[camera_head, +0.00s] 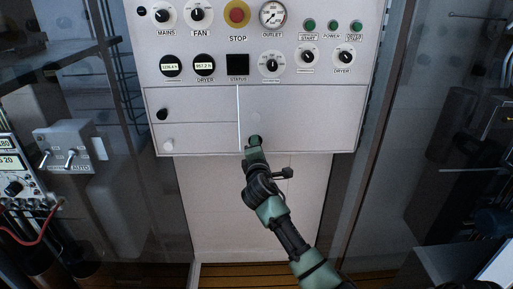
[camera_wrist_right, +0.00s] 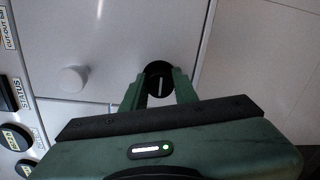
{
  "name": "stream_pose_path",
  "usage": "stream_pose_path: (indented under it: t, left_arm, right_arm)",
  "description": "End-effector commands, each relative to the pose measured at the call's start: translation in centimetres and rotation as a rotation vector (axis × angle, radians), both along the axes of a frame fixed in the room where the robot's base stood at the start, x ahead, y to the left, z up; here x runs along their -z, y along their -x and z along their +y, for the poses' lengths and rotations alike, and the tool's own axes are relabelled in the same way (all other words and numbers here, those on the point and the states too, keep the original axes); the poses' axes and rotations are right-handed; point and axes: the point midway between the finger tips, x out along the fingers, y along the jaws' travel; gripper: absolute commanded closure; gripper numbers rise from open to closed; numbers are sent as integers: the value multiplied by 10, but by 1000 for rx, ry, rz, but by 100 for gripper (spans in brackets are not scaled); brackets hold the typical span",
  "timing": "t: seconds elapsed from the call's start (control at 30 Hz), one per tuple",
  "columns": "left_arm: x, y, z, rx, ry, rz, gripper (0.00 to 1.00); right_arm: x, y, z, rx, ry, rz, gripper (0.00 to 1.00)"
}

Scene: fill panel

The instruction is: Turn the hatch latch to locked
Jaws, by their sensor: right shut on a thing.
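The hatch latch (camera_wrist_right: 158,69) is a round black knob with a pale line across its face. It sits near the lower edge of the white hatch front (camera_head: 310,120). In the right wrist view its line stands nearly upright in the picture. My right gripper (camera_wrist_right: 159,88) is shut on the latch, with one green finger on each side of it. In the head view my right gripper (camera_head: 256,146) comes up from below and covers most of the latch. I cannot read any locked mark beside it. My left gripper is not in view.
A white knob (camera_wrist_right: 74,79) stands beside the latch. A black knob (camera_head: 162,114) and a pale knob (camera_head: 168,145) are on the left doors. Dials, a red stop button (camera_head: 237,14) and a gauge (camera_head: 273,16) are above. A switch box (camera_head: 70,147) is at left.

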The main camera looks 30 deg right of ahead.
Motion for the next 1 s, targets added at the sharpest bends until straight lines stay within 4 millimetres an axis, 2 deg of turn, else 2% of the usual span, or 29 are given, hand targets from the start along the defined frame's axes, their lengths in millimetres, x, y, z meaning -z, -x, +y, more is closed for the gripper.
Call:
stream_pose_path:
  t: [0.63, 0.67, 0.7, 1.0]
  left_arm:
    - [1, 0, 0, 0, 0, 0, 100]
    - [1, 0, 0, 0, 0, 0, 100]
    - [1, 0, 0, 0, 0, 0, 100]
    - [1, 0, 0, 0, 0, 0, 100]
  right_arm:
    - [0, 0, 0, 0, -41, -25, 100]
    - [0, 0, 0, 0, -41, -25, 63]
    - [0, 0, 0, 0, -41, -25, 52]
    - [0, 0, 0, 0, -39, -24, 50]
